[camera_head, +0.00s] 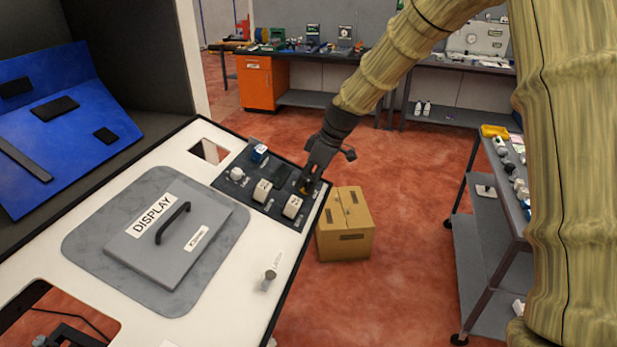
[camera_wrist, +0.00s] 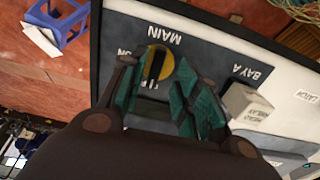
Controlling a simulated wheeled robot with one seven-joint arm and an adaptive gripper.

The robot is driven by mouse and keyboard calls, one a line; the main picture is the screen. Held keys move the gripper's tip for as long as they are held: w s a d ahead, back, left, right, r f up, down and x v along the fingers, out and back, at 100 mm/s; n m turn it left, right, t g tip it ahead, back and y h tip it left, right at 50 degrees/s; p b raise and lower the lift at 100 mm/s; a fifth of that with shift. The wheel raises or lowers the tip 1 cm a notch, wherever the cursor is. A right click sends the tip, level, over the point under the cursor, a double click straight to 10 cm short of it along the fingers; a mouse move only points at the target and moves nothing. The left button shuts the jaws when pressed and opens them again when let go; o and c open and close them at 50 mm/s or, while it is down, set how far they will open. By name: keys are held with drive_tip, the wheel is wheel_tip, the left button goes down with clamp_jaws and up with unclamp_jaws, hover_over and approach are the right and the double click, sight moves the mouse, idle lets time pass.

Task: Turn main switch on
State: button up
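The main switch (camera_wrist: 156,66) is a yellow disc with a black bar handle, on a dark panel (camera_wrist: 215,60) in the wrist view. The word MAIN is printed above it and ON at its left. The handle stands nearly upright in that picture, pointing away from the ON mark. In the head view only a little yellow of the switch shows beside my gripper (camera_head: 309,182), which hides most of it. In the wrist view my gripper (camera_wrist: 158,95) is open, its teal-padded fingers on either side of the handle. I cannot tell whether they touch it.
A grey DISPLAY cover (camera_head: 170,233) lies left. A cardboard box (camera_head: 345,222) stands on the floor beyond.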

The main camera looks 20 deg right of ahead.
drive_tip(key=shift+w+d+f, duration=0.1)
drive_tip(key=shift+w+f, duration=0.45)
drive_tip(key=shift+w, duration=0.05)
drive_tip(key=shift+s+r, duration=0.2)
drive_tip(key=shift+s, duration=0.05)
drive_tip(key=shift+c, duration=1.1)
drive_tip(key=shift+s, duration=0.1)
drive_tip(key=c, duration=0.3)
clamp_jaws()
